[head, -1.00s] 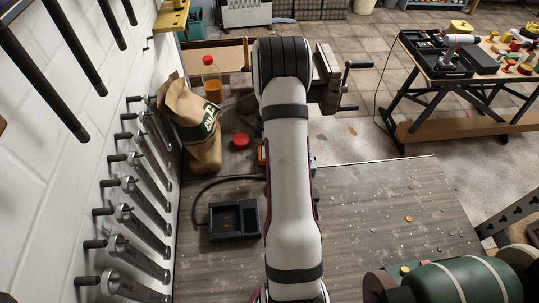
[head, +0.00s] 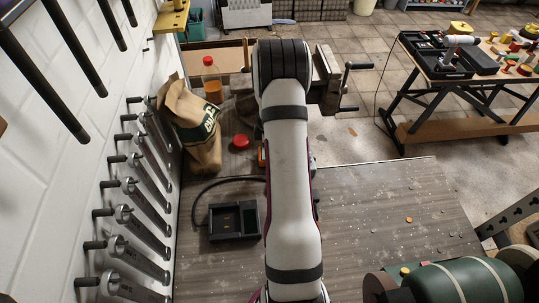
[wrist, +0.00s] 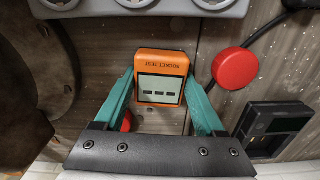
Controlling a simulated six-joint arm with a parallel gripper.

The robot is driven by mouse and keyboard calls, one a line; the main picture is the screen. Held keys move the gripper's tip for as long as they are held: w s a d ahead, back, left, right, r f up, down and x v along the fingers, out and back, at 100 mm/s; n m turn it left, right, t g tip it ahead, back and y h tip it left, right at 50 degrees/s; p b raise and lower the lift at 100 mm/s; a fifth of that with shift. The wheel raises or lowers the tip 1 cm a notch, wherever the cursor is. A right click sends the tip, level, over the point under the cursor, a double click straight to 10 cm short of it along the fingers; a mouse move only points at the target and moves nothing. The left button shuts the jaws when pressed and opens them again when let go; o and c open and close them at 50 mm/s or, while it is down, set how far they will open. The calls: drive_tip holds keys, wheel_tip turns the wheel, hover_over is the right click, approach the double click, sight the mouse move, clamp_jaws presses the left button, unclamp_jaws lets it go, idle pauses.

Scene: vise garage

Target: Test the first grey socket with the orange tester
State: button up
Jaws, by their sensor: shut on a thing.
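In the wrist view, my gripper (wrist: 160,90) is shut on the orange tester (wrist: 160,65), with one teal finger on each side. The tester is marked SOCKET TEST, and its grey screen shows three dashes. Just beyond it, apart in the picture, is a grey socket strip (wrist: 175,9) with round sockets cut off by the top edge. I cannot tell which socket is the first. In the head view, my arm hides the gripper and the strip; an orange sliver (head: 262,158), possibly the tester, shows beside the arm.
A red dome button (head: 240,141) and a black compartment tray (head: 222,235) with a cable are on the bench (head: 380,225) left of my arm. A paper bag (head: 192,120) stands near the wall. A vise (head: 326,80) is beyond.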

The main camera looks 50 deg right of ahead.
drive_tip(key=shift+r, duration=0.1)
drive_tip(key=r, duration=0.4)
drive_tip(key=shift+s+d+r, duration=0.1)
drive_tip(key=shift+s+r, duration=0.1)
drive_tip(key=shift+s, duration=0.05)
drive_tip(key=s+d+r, duration=0.2)
drive_tip(key=s+r, duration=0.4)
drive_tip(key=s, duration=0.5)
drive_tip(key=shift+r, duration=0.2)
drive_tip(key=shift+d, duration=0.1)
drive_tip(key=shift+n, duration=0.5)
drive_tip(key=shift+w+d+f, duration=0.3)
drive_tip(key=shift+f, duration=0.65)
drive_tip(key=shift+w+d+f, duration=0.25)
drive_tip(key=shift+d+f, duration=0.05)
drive_tip(key=shift+f, duration=0.65)
drive_tip(key=shift+w+d+f, duration=0.3)
drive_tip(key=shift+f, duration=0.65)
drive_tip(key=shift+f, duration=0.55)
drive_tip(key=o, duration=1.2)
drive_tip(key=shift+o, duration=0.2)
